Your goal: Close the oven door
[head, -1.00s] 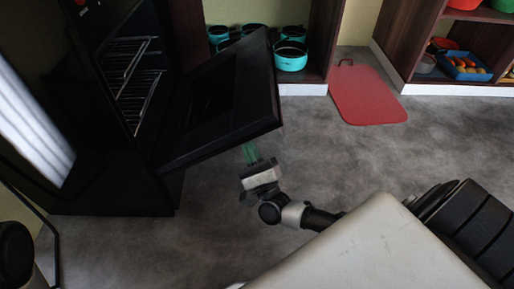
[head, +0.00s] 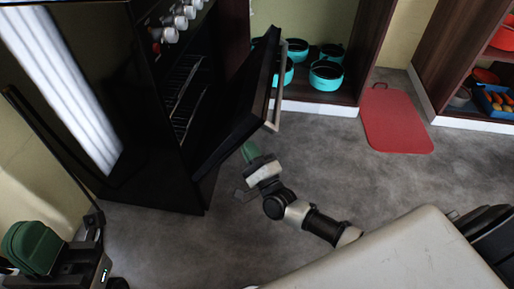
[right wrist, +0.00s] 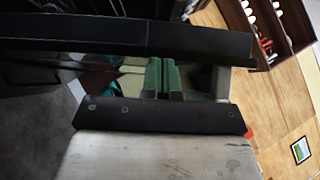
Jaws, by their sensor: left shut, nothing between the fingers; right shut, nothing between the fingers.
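The black oven (head: 150,110) stands at the left of the head view with its racks showing inside. Its door (head: 240,100) is partly open and tilted, with a pale bar handle (head: 279,88) on its outer face. My right gripper (head: 250,150) has green fingertips, is shut and empty, and is at the outer face of the door near its lower part; contact cannot be told. In the right wrist view the green fingers (right wrist: 163,75) are together below a dark bar-like edge.
Turquoise pots (head: 326,75) stand on a low shelf behind the door. A red board (head: 395,120) lies at the right, before another shelf with a blue tray (head: 495,102). Grey floor (head: 330,165) in the middle is clear.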

